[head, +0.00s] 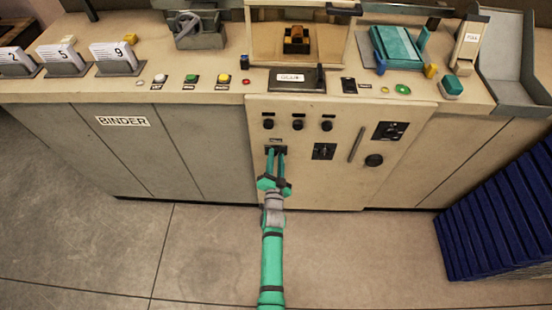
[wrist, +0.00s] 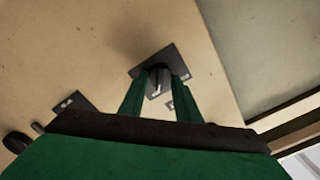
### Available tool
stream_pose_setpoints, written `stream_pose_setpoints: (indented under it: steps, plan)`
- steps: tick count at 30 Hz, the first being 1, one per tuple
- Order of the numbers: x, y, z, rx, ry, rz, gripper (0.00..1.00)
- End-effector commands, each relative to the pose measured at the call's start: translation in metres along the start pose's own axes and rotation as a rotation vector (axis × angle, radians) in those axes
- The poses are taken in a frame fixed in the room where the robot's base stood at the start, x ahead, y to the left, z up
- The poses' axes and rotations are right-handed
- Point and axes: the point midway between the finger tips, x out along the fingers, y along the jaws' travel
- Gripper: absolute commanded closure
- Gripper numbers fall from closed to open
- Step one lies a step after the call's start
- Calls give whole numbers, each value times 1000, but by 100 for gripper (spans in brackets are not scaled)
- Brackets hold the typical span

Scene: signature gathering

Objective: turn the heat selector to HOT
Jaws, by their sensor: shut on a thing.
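The heat selector appears to be the small dark knob (wrist: 157,78) with a pale pointer mark, on a square black plate (wrist: 187,62) on the beige panel. My gripper (wrist: 160,76) has its two green fingers on either side of this knob, shut on it. In the head view my gripper (head: 276,152) reaches the panel's left side, and its fingers cover most of the same black plate (head: 270,149). The small labels around the knob are too blurred to read, so I cannot tell its setting.
Another black plate with a switch (head: 324,151) sits just right of my gripper. A row of black knobs (head: 298,124) is above it. A slanted handle (head: 356,144) and a round knob (head: 374,160) are further right. Blue slatted crates (head: 500,215) stand at right; the floor between is clear.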

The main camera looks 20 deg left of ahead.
Motion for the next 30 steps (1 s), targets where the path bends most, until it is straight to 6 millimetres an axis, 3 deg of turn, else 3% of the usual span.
stream_pose_setpoints:
  steps: [11, 12, 14, 24, 30]
  plan:
    - [0, 1, 0, 5, 1, 1, 92]
    - [0, 1, 0, 5, 1, 1, 63]
    - [0, 1, 0, 4, 1, 1, 52]
    - [-2, 0, 0, 3, 0, 1, 52]
    - [-24, 1, 1, 3, -1, 2, 52]
